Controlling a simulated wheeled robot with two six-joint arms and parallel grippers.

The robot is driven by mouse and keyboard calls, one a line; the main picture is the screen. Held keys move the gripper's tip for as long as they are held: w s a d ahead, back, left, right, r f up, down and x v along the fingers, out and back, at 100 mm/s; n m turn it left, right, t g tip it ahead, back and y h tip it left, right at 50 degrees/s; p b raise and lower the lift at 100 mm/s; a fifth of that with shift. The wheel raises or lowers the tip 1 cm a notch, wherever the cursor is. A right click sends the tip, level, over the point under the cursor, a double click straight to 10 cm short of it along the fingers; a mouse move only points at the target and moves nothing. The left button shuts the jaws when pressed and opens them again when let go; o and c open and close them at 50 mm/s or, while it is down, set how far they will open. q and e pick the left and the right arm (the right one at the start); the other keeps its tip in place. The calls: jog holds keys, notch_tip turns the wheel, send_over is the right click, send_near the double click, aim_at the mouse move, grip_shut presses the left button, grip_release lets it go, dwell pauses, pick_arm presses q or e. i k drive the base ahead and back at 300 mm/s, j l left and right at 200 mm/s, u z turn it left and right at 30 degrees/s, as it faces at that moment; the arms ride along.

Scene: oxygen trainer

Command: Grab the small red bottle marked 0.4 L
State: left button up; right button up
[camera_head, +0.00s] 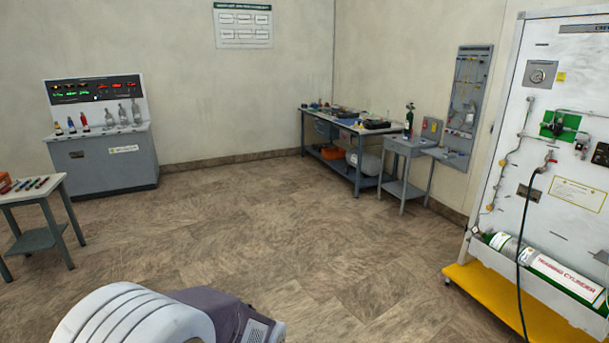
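A small red bottle (84,122) stands upright on the ledge of the grey console (105,165) at the far left. It is in a row with a yellow bottle (57,129), a blue bottle (71,126) and several clear grey bottles (123,116). It is far off and too small for any 0.4 L marking to be read. Neither of my grippers is in view.
A small table (40,191) with several coloured items stands at the left edge. A workbench (352,130) and a small grey stand (405,149) are at the back. A large white panel (560,60) on a yellow base (500,300) stands right. The middle floor is clear.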

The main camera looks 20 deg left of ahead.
aim_at(82, 119)
jog(key=i+j+u, duration=0.3)
jog(key=j+u, duration=0.2)
jog(key=i+j+u, duration=0.8)
jog(key=u, duration=0.15)
jog(key=i+j+u, duration=0.25)
jog(key=i+u, duration=0.35)
jog(key=i, duration=6.15)
jog(key=i+j+z, duration=0.1)
jog(key=i, duration=2.2)
